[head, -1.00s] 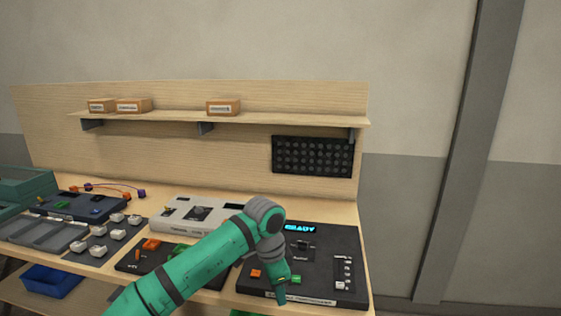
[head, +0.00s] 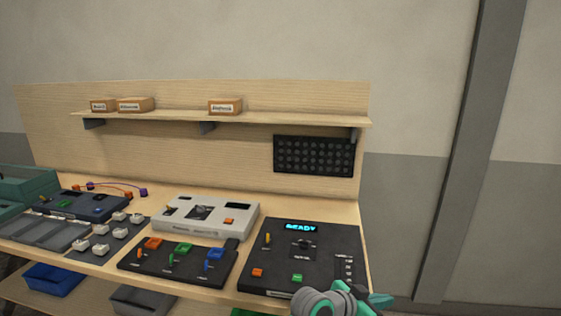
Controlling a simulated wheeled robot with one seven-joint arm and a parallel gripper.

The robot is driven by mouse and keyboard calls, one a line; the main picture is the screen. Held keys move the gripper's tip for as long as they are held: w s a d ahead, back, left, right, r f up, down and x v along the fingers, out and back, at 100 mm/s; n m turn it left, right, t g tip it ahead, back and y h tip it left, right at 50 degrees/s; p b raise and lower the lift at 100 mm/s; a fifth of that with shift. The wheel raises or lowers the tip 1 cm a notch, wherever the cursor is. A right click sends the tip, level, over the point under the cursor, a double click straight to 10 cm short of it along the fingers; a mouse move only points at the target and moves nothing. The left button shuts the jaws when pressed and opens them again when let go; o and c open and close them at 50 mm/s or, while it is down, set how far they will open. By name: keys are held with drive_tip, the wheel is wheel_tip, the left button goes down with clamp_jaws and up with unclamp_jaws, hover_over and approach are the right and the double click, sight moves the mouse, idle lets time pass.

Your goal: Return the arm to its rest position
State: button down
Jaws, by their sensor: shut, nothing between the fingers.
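My arm's grey and green end part (head: 330,303) shows at the bottom edge of the head view, in front of the black console's near right corner. The fingertips cannot be made out there; the rest of the arm is out of the frame. The black console (head: 262,278) lies at the right end of the wooden bench, with a lit display (head: 301,227) reading READY, an orange button (head: 257,272) and a green button (head: 297,278). My arm covers part of its front edge.
A black switch panel (head: 190,272) with coloured levers and a white device (head: 232,212) sit left of the console. Grey trays (head: 47,233) and a dark blue device (head: 82,206) stand further left. A shelf (head: 270,119) holds several small boxes. The floor space right of the bench looks clear.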

drive_tip(key=s+a+f+n+t+y, duration=0.45)
drive_tip(key=s+a+f+n, duration=0.3)
drive_tip(key=s, duration=0.25)
drive_tip(key=s+a+f+n+t+y, duration=0.4)
drive_tip(key=s+a+f+n+t, duration=0.2)
drive_tip(key=s+f+n, duration=0.4)
drive_tip(key=s+a+r+m+y, duration=0.1)
drive_tip(key=s+a+m, duration=0.1)
drive_tip(key=s+a, duration=0.5)
drive_tip(key=s+a+r+m+y, duration=0.2)
drive_tip(key=s+a, duration=0.5)
drive_tip(key=s, duration=1)
drive_tip(key=shift+s+m+g, duration=0.15)
drive_tip(key=shift+m+g, duration=0.2)
drive_tip(key=shift+m, duration=0.3)
